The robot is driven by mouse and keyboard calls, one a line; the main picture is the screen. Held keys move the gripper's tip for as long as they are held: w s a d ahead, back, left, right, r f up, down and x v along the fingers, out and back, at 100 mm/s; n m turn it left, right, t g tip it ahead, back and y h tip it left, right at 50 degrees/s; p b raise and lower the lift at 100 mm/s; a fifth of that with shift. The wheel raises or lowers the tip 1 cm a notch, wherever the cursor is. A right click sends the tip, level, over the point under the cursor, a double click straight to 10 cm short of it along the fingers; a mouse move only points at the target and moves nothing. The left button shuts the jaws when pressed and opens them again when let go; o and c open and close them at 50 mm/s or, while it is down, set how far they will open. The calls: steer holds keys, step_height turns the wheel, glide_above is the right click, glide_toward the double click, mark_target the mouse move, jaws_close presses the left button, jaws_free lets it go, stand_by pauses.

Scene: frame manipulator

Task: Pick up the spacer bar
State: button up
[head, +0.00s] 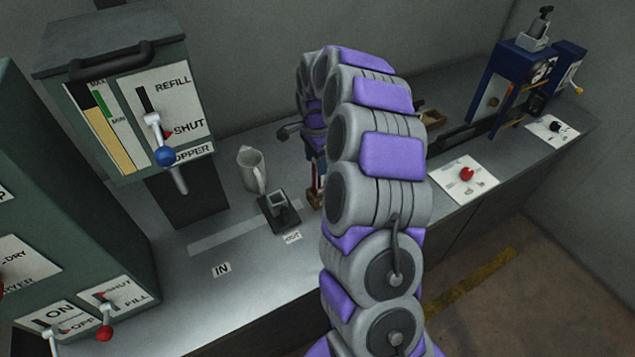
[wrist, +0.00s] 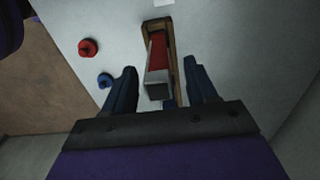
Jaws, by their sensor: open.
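In the wrist view a bar with a red top and grey sides (wrist: 157,75) lies in a narrow wooden tray (wrist: 149,28); it looks like the spacer bar. A bit of blue shows at the tray's near end. My gripper (wrist: 160,68) is open and empty, with one dark finger on each side of the bar. I cannot tell how far the fingers are above it. In the head view my arm hides most of the gripper and tray; only a sliver of the wooden tray (head: 315,197) with red and blue pieces shows beside the arm.
A metal jug (head: 251,170) and a dark stand with a square cup (head: 278,208) are left of the arm. A white panel with a red knob (head: 465,176) and a blue machine (head: 520,85) are to the right. Red (wrist: 88,47) and blue (wrist: 105,80) knobs show left of the fingers.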

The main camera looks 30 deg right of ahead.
mark_target(318, 181)
steer(key=f, duration=0.3)
steer(key=shift+d+f+b, duration=0.25)
steer(key=shift+f+b, duration=0.05)
steer(key=shift+d, duration=0.2)
steer(key=shift+c, duration=0.4)
steer(key=shift+a, duration=0.25)
steer(key=c, duration=0.6)
jaws_close()
steer(key=shift+d, duration=0.1)
